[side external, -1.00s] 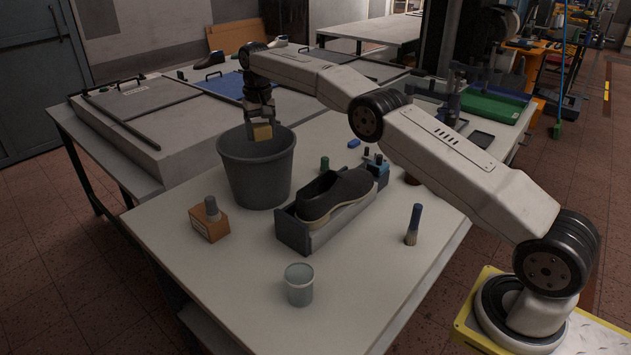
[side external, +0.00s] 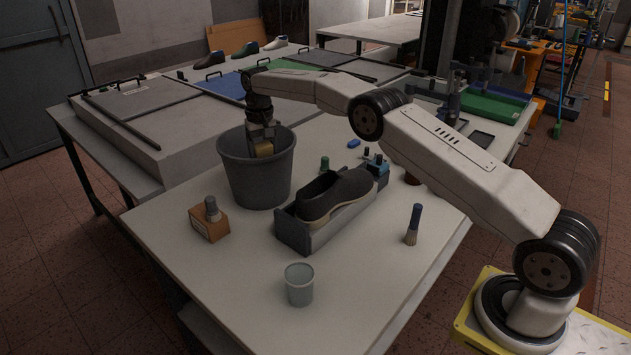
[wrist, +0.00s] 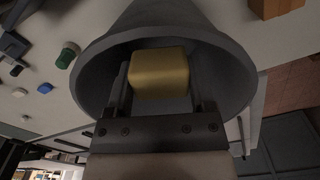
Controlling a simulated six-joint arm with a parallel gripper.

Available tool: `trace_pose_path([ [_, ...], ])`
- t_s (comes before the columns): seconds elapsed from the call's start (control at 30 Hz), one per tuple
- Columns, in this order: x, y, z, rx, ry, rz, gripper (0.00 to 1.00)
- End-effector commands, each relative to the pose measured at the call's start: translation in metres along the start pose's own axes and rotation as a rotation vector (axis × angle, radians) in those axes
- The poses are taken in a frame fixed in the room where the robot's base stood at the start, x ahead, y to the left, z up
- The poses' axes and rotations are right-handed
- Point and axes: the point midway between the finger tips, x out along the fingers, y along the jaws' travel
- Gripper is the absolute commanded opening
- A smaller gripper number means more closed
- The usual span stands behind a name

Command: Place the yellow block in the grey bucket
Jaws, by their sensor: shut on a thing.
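The grey bucket (side external: 258,182) stands upright on the work table. My gripper (side external: 262,143) points down into its mouth and is shut on the yellow block (side external: 264,149). In the side view the block is just inside the rim, partly behind the front wall. In the wrist view the yellow block (wrist: 160,74) sits between the two fingers of my gripper (wrist: 160,92), with the grey bucket (wrist: 92,66) around it. The bucket's floor is hidden.
A dark shoe (side external: 335,194) sits in a grey holder (side external: 293,232) right of the bucket.

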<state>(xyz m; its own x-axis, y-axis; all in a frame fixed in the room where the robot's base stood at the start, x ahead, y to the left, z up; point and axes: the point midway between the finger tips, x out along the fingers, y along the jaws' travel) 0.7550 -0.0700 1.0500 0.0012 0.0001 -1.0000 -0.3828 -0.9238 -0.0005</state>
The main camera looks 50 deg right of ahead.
Motion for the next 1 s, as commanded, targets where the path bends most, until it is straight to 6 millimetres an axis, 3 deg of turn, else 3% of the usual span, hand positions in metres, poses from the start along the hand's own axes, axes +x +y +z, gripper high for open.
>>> trace_pose_path([
  [0.4,0.044,0.000,0.001,0.000,-0.002,0.001,0.02],
  [1.0,0.053,0.000,0.000,0.000,-0.001,0.000,0.02],
])
